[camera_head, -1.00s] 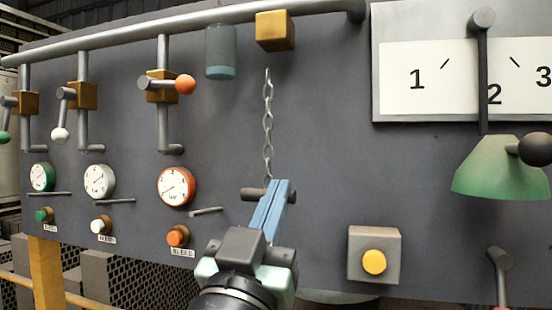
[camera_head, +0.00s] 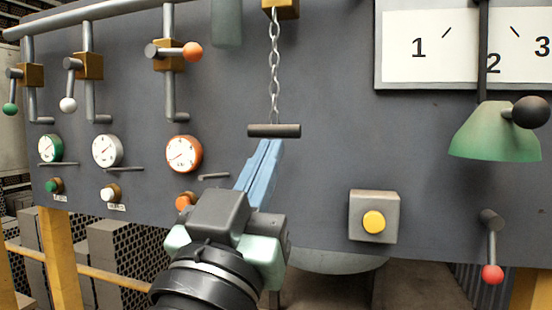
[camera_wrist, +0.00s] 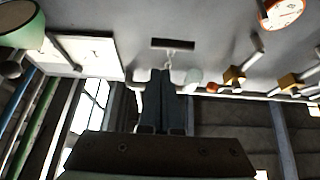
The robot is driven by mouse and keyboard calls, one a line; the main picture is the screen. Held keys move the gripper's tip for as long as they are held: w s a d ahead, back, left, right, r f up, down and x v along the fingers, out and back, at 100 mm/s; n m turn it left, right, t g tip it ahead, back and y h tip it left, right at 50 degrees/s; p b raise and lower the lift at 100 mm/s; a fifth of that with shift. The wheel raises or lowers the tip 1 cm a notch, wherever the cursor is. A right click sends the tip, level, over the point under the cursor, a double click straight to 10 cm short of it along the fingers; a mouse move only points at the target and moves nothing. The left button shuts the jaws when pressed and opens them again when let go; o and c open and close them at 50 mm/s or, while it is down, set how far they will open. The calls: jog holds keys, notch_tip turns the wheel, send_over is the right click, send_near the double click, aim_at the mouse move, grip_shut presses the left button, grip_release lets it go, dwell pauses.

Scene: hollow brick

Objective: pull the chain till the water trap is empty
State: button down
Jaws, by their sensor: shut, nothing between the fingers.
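The pull chain (camera_head: 274,65) hangs from a brass block (camera_head: 281,8) and ends in a dark crossbar handle (camera_head: 274,130). The handle also shows in the wrist view (camera_wrist: 172,43). The translucent water trap (camera_head: 227,22) is at the top edge, left of the chain; its upper part is cut off. I cannot clearly tell how much water is in it. My gripper (camera_head: 268,144) has its blue fingers shut together, with the tips just below the handle in the picture and nothing between them. The wrist view shows the dark fingers (camera_wrist: 160,75) beside the handle, apart from it.
Valve levers with orange (camera_head: 193,51), white (camera_head: 68,105) and green knobs, gauges (camera_head: 184,154) and buttons are on the left. A yellow button box (camera_head: 374,218), green cone (camera_head: 490,135), dial plate (camera_head: 430,85) and red-knobbed lever (camera_head: 491,274) are on the right. The panel around the handle is clear.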

jog(key=b+v, duration=0.1)
jog(key=v, duration=0.3)
jog(key=shift+w+d, duration=0.1)
jog(key=shift+w, duration=0.1)
jog(key=s+r+n+t+y+b, duration=0.1)
jog(key=s+n+t+y+b, duration=0.2)
jog(key=s+y, duration=0.3)
jog(key=shift+d+r+n+t+y, duration=0.3)
jog(key=shift+d+t+y, duration=0.1)
jog(key=shift+t+y, duration=0.3)
jog(key=shift+f, duration=0.1)
